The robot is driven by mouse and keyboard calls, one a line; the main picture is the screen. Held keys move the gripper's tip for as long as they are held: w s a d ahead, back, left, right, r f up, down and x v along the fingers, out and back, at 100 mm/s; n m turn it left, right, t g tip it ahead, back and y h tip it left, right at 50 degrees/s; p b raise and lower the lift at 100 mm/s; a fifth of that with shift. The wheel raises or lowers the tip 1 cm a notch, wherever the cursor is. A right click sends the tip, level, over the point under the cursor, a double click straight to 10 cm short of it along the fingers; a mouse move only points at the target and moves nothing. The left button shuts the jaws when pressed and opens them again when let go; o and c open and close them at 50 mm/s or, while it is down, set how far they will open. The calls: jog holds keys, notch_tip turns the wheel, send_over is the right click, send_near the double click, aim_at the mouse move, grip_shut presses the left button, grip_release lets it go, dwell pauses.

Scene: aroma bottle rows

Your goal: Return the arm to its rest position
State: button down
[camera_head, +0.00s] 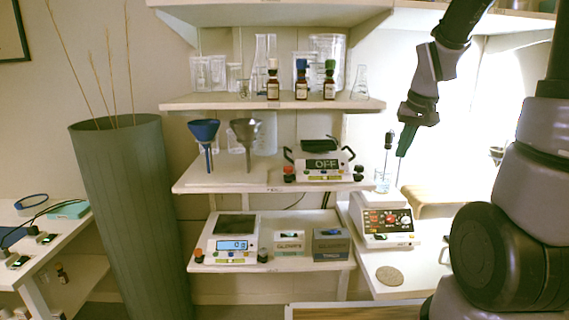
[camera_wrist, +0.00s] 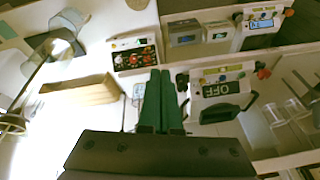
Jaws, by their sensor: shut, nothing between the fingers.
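My gripper (camera_head: 402,145) hangs down from my arm at the right of the head view, above the hotplate device (camera_head: 384,222) and just beside the small beaker (camera_head: 382,182) on it. In the wrist view its two green fingers (camera_wrist: 158,90) lie side by side, shut and empty. Three small brown bottles stand in a row on the upper shelf: one with a white cap (camera_head: 273,88), one with a blue cap (camera_head: 301,88) and one with a green cap (camera_head: 329,88). They stand apart from my gripper.
A scale reading OFF (camera_head: 320,165) and two funnels, one blue (camera_head: 204,135) and one grey (camera_head: 246,135), are on the middle shelf. Another scale (camera_head: 232,240) and two boxes are below. A wooden block (camera_wrist: 78,91) lies beside the hotplate. A tall grey-green planter (camera_head: 130,210) stands left.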

jog(key=s+a+r+m+t+y, duration=0.1)
jog(key=s+a+r+t, duration=0.2)
jog(key=s+r, duration=1)
jog(key=s+a, duration=0.2)
jog(key=a, duration=0.1)
jog(key=shift+s+m, duration=0.35)
jog(key=shift+m, duration=0.05)
dwell(0.5)
